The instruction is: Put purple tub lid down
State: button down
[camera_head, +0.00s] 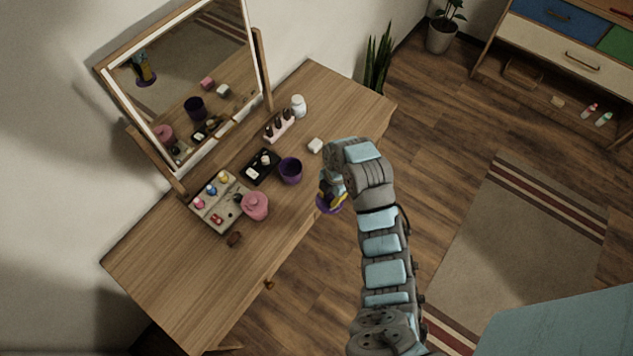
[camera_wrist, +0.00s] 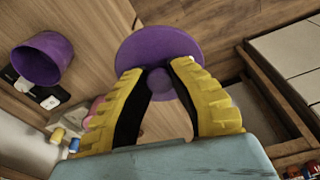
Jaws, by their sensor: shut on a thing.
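The purple tub lid (camera_wrist: 145,43) is a round disc with a small knob, held at the fingertips of my gripper (camera_wrist: 160,78) in the wrist view. My gripper is shut on the knob. In the head view the lid (camera_head: 329,205) shows partly below my gripper (camera_head: 330,197), near the table's front edge; my arm hides part of it. The open purple tub (camera_head: 290,171) stands upright on the wooden table, to the left of the lid and apart from it. The tub also shows at the left of the wrist view (camera_wrist: 42,60).
On the wooden table (camera_head: 170,290) stand a pink jar (camera_head: 255,206), a tray of small items (camera_head: 216,205), a black tray (camera_head: 260,167), a pink bottle rack (camera_head: 279,126) and a white block (camera_head: 315,145). A mirror (camera_head: 185,80) stands behind. The table's front left is clear.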

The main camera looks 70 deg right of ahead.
jog(key=shift+s+a+r, duration=0.15)
jog(key=shift+s+a, duration=0.15)
jog(key=shift+a, duration=0.2)
jog(key=b, duration=0.8)
send_over(316, 186)
jog(key=s+a, duration=0.3)
jog(key=a, duration=0.1)
notch_tip(316, 186, down, 5)
jog(key=f+b, duration=0.1)
jog(key=w+d+f+b, duration=0.1)
jog(key=b, duration=0.1)
jog(key=shift+d, duration=0.25)
jog(key=shift+w+d+r+p, duration=0.1)
jog(key=shift+d+r+p, duration=0.15)
jog(key=shift+p, duration=0.3)
jog(key=shift+w+d+f, duration=0.35)
jog(key=shift+d+f, duration=0.1)
jog(key=shift+f, duration=0.3)
jog(key=shift+w+d+f, duration=0.35)
jog(key=shift+d+f, duration=0.1)
jog(key=shift+f, duration=0.25)
jog(key=shift+d+f, duration=0.1)
jog(key=shift+w+d+f+p, duration=0.15)
jog(key=shift+f+p, duration=0.15)
jog(key=shift+f, duration=1.4)
